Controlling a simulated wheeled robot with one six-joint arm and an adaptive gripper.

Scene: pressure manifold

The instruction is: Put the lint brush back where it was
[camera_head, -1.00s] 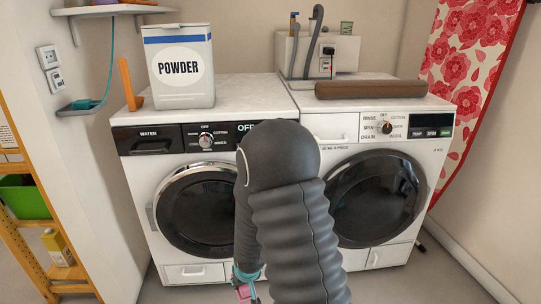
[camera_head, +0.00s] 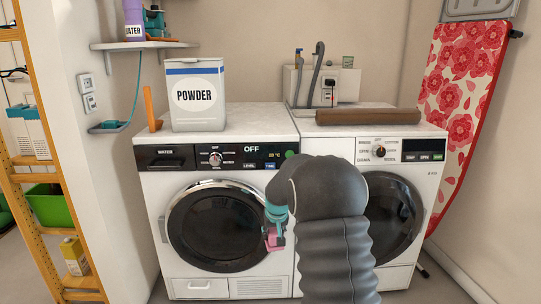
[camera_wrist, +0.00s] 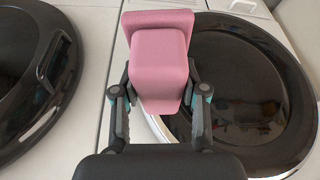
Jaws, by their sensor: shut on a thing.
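The lint brush, a pink block with a wider top, is held in my gripper in the wrist view (camera_wrist: 160,62). In the head view its small pink end (camera_head: 272,240) shows in front of the left washing machine's door. My gripper (camera_head: 275,222) is shut on it, with a finger on each side. It hangs low at the left of my dark arm, apart from any surface. The upper part of the grip is hidden by my wrist.
Left machine (camera_head: 165,248) and right machine (camera_head: 421,212) stand side by side. A wall shelf (camera_head: 160,45) is upper left, a yellow rack (camera_head: 45,190) far left.

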